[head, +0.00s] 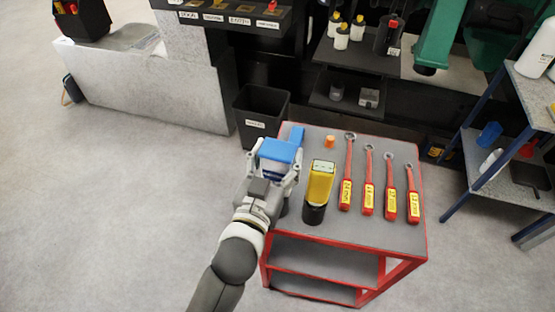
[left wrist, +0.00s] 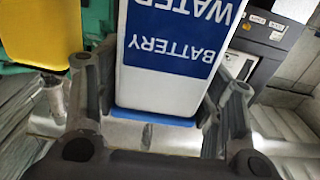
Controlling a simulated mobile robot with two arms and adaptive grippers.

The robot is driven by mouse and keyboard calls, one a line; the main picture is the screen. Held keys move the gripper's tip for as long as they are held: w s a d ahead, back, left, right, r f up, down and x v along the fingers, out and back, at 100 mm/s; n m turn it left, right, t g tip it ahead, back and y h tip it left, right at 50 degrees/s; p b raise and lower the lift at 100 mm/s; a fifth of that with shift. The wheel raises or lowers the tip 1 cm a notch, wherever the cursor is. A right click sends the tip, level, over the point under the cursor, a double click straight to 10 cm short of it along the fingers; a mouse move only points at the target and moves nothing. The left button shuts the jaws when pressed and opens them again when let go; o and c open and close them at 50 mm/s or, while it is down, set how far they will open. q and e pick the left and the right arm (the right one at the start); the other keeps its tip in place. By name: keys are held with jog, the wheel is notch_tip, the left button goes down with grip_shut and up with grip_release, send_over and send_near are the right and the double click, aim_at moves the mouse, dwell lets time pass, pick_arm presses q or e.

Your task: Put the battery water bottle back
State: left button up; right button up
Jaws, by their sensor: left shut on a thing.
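The battery water bottle (left wrist: 160,85) is white with a blue label, and its lettering reads upside down in the left wrist view. In the head view its blue part (head: 277,151) shows at the left edge of the red cart (head: 395,236). My left gripper (head: 276,172) is shut on the bottle, with a finger on each side of it. The arm hides much of the bottle from the head camera, and I cannot tell whether it touches the cart top. My right gripper is not in view.
A yellow-and-black tool (head: 319,185) stands close right of the gripper. Several red-handled wrenches (head: 369,190) and an orange cap (head: 330,142) lie on the cart. A black bin (head: 262,112) stands behind it. A shelf with small bottles (head: 342,38) is at the back, and a blue-framed rack (head: 500,160) at right.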

pick_arm(q)
jog(key=shift+s+f, duration=0.1)
jog(key=shift+f, duration=0.2)
jog(key=o, duration=1.1)
jog(key=shift+r, duration=0.15)
jog(key=b+v, duration=0.1)
jog(key=v, duration=1.1)
